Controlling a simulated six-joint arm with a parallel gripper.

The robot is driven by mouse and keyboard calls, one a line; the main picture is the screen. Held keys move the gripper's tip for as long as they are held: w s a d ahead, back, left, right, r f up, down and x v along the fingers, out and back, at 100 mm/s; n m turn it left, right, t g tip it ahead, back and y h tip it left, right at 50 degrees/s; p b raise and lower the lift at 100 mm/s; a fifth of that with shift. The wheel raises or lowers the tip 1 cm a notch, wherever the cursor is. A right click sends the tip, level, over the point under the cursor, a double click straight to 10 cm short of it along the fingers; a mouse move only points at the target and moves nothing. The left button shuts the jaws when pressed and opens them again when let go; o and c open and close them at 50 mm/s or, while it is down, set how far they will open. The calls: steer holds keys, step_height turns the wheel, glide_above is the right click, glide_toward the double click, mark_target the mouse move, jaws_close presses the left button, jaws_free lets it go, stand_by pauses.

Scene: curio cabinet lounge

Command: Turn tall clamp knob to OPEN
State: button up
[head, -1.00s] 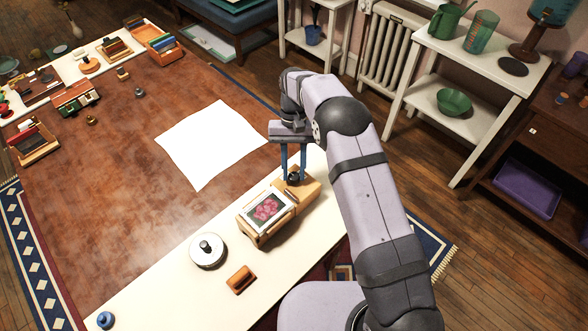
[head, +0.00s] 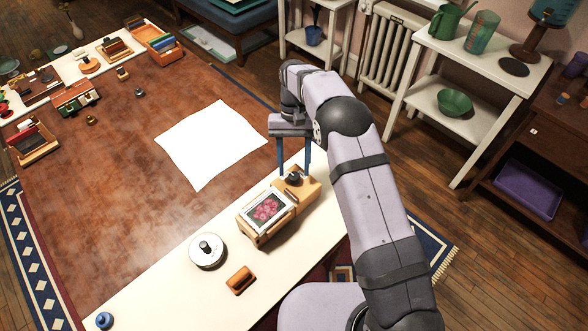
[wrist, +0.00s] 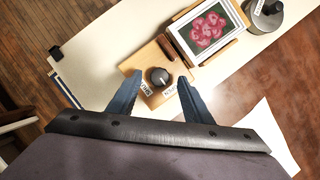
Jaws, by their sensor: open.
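The tall clamp (head: 312,193) is a light wooden block with a small dark knob (head: 293,177) on top, at the right part of the white table strip. The wrist view also shows the dark round knob (wrist: 159,77), with a pale mark on it and two small white labels beside it. The label words are too small to read surely. My gripper (head: 295,173) is open above the clamp, with its blue fingers apart. In the wrist view its fingers (wrist: 158,81) lie on either side of the knob, with visible gaps.
A framed flower picture (head: 266,211) in a wooden holder stands against the clamp. A grey round thing with a dark knob (head: 208,251) and an orange-brown wooden block (head: 240,280) are on the white strip. A white sheet (head: 212,143) lies on the brown surface.

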steer(key=shift+b+v, duration=0.55)
steer(key=shift+v, duration=2.3)
steer(key=shift+r, duration=0.1)
steer(key=s+d+r+t, duration=0.3)
steer(key=s+d+r, duration=0.1)
steer(key=s+d, duration=0.55)
steer(key=s+d+f, duration=0.1)
steer(key=s+d, duration=0.2)
steer(key=s, duration=0.4)
steer(key=s+d+f+t, duration=0.1)
steer(key=s+d+f, duration=0.1)
steer(key=s, duration=0.6)
steer(key=shift+d+f+t, duration=0.15)
steer(key=shift+d+t, duration=0.15)
steer(key=shift+d, duration=0.2)
